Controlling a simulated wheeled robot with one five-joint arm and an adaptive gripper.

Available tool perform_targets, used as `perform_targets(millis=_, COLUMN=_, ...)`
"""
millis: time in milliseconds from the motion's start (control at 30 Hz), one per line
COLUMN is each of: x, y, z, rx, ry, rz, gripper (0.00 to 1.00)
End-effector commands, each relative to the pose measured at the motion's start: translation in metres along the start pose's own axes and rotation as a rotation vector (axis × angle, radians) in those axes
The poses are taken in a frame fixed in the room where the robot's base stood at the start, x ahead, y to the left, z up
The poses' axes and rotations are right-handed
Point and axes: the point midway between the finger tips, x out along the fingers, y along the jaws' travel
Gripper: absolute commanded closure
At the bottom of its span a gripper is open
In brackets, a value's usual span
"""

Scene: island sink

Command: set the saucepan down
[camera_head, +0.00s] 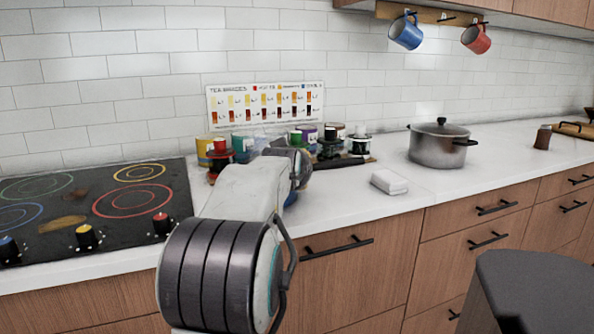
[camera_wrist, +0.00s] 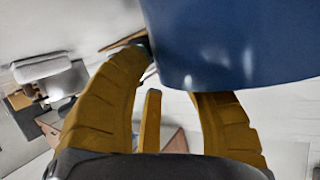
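A blue vessel, which I take to be the saucepan (camera_wrist: 235,40), fills the upper right of the wrist view, very close to the camera. In the head view only a small blue patch of it (camera_head: 291,198) shows beside my forearm. My gripper (camera_wrist: 160,75) has mustard-yellow fingers that curve inward toward the saucepan. The left fingertip meets a dark part at the pan's left edge, seemingly its handle. The right fingertip is hidden behind the pan. The gripper appears shut on it. The pan's underside and any gap to the counter are hidden.
A black cooktop (camera_head: 75,212) lies left of my arm. Several cups and jars (camera_head: 245,145) stand behind it. A lidded steel pot (camera_head: 438,146) and a white folded item (camera_head: 389,182) are on the right of the counter (camera_head: 365,205). Bare counter lies between my arm and the white item.

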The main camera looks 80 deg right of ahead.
Motion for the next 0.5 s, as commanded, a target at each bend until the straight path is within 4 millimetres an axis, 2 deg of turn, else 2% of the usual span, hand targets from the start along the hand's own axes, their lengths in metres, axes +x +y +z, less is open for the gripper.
perform_targets(millis=167, x=-0.022, y=0.000, z=-0.001, rx=0.000, ry=0.002, rz=0.000, gripper=0.70)
perform_targets(millis=500, x=-0.080, y=0.000, z=-0.003, rx=0.000, ry=0.001, rz=0.000, gripper=0.70)
